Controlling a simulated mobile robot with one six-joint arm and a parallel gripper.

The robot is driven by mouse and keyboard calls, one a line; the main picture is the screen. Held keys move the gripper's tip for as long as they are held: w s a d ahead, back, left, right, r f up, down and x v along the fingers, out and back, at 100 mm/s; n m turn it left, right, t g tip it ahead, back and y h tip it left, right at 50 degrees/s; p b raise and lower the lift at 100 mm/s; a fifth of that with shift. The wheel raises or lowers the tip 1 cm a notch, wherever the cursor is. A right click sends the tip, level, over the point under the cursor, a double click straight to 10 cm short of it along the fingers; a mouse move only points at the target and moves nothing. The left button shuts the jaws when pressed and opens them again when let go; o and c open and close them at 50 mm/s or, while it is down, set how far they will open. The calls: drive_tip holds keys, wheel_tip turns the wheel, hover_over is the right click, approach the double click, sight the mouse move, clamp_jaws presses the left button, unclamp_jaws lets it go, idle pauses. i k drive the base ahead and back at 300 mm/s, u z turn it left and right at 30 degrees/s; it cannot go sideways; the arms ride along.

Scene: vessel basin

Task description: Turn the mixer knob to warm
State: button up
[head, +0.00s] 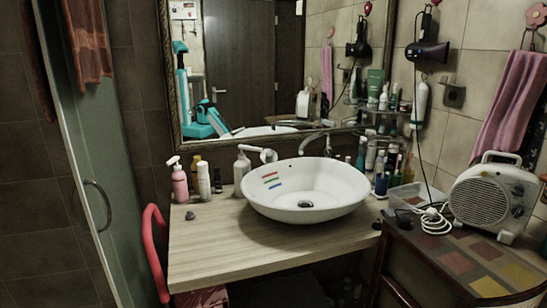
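A white vessel basin (340,212) stands on a light wooden counter. A white, lever-like fitting (259,152), which looks like the mixer knob, is at its back left rim. Red, green and blue stripes (270,180) mark the basin's inner left wall just below it, red uppermost and blue lowest. Which stripe the knob points at is too small to tell. A curved metal spout (314,142) reaches over the back of the basin. My gripper does not show in this view.
Bottles, including a pink pump bottle (179,180), stand left of the basin. A fan heater (492,193) and a cable (432,220) lie right on a patterned cabinet. A glass door (95,165) and red chair (154,245) flank the left. The front counter (225,250) is clear.

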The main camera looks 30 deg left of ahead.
sight(269, 153)
drive_tip(key=z, duration=0.1)
drive_tip(key=k, duration=1.35)
drive_tip(key=u, duration=0.95)
drive_tip(key=i, duration=1)
drive_tip(key=u, duration=0.1)
